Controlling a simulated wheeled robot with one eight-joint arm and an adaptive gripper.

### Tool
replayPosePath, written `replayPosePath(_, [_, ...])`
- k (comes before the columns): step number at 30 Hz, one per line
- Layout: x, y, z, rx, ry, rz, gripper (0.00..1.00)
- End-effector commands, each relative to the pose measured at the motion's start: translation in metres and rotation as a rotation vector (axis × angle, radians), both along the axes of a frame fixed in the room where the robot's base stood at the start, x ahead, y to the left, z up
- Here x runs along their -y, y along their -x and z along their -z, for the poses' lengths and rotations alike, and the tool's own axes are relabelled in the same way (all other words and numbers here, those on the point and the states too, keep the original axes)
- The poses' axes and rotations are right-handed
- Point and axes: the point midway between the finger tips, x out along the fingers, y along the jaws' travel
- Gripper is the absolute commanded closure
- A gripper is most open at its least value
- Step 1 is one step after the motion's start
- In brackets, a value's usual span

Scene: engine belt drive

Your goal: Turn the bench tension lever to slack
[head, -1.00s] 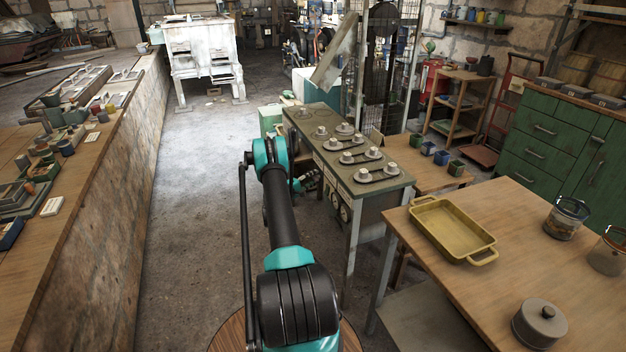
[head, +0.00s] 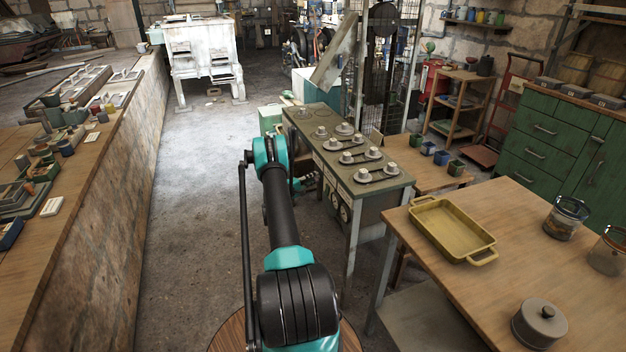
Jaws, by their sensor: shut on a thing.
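The green-topped bench (head: 309,118) of the belt drive stands ahead, right of my arm. Several round grey pulleys, such as one at the near end (head: 363,175), sit on its top, some joined in pairs by dark belts. Its front face carries round dials (head: 341,209). I cannot make out the tension lever or its setting. My black and teal arm reaches forward along the bench's left side. A small teal and dark part of it shows low against the front face, but my gripper's fingers are hidden, so their hold on anything cannot be seen.
A wooden table (head: 540,215) with a yellow tray (head: 428,206), a lidded pot (head: 539,323) and jars stands at right. A long stone-sided counter (head: 125,180) runs along the left. The floor (head: 190,200) between counter and bench is clear.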

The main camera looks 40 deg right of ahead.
Motion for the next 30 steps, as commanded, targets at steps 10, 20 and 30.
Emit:
replayPosePath(10, [-0.0006,-0.0001,0.0004,-0.239,-0.058,0.0,1.0])
replayPosePath(20, [-0.001,0.0002,0.002,-0.544,-0.133,-0.001,1.0])
replayPosePath(30, [-0.0013,0.0009,0.003,-0.858,-0.209,-0.001,1.0])
